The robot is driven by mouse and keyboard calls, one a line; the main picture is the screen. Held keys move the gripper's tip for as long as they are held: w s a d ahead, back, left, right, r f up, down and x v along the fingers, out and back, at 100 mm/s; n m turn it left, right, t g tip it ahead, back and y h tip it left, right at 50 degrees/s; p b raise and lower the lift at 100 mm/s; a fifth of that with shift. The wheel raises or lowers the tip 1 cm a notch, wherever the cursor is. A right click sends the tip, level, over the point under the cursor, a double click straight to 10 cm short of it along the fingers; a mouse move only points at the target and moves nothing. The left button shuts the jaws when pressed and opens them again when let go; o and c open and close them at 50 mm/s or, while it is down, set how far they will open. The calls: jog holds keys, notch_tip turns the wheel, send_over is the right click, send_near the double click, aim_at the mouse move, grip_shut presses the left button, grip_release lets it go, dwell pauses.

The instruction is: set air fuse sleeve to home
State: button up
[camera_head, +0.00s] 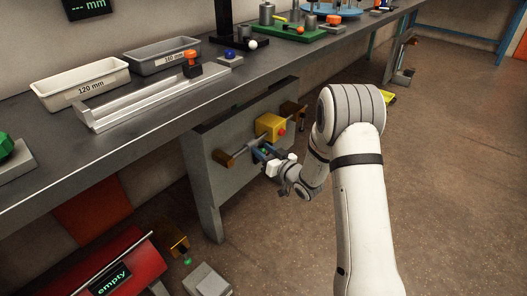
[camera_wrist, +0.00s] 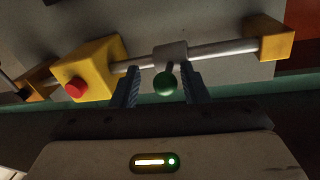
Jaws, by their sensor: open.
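In the wrist view a grey sleeve (camera_wrist: 171,55) sits around a pale rod (camera_wrist: 225,49). The rod runs between a yellow block (camera_wrist: 100,62) on the left and a yellow end bracket (camera_wrist: 277,40) on the right. The sleeve stands apart from both, nearer the block. A green ball knob (camera_wrist: 166,84) hangs from it on a short stem. My gripper (camera_wrist: 159,80) is open, with one blue-grey finger on each side of the knob. I cannot tell whether either touches it. In the head view my gripper (camera_head: 262,153) is at the grey panel and mostly hides the sleeve.
A red button (camera_wrist: 75,90) is on the yellow block, which also shows in the head view (camera_head: 269,125). The grey panel (camera_head: 205,165) stands below the workbench edge (camera_head: 60,182). Trays and fixtures stand on the bench. A red unit reading "empty" (camera_head: 120,268) is at lower left. Floor at right is mostly clear.

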jog(key=p+v, duration=0.2)
jog(key=v, duration=0.5)
jog(key=shift+s+d, duration=0.25)
jog(key=shift+r, duration=0.1)
jog(key=s+d+r+m+g+h+p, duration=0.1)
jog(key=s+d+r+h+p, duration=0.15)
jog(key=r+p, duration=0.5)
jog(key=s+d+r+m+g+h+p, duration=0.1)
jog(key=d+r+h+p, duration=0.3)
jog(key=r, duration=0.7)
jog(key=s+d+r+m+g+h+p, duration=0.1)
jog(key=s+d+r+h+p, duration=0.1)
jog(key=d+r+h+p, duration=0.5)
jog(key=s+a+r+m+g+y+p, duration=0.1)
jog(key=s+r+g+p, duration=0.3)
jog(key=s+r, duration=0.6)
jog(key=s+a+r+m+g+p, duration=0.1)
jog(key=s+r+g+p, duration=0.3)
jog(key=s+r+p, duration=0.5)
jog(key=s+r+m, duration=0.1)
jog(key=s+r, duration=0.1)
jog(key=s, duration=0.5)
jog(key=shift+s+y, duration=0.35)
jog(key=shift+s, duration=0.05)
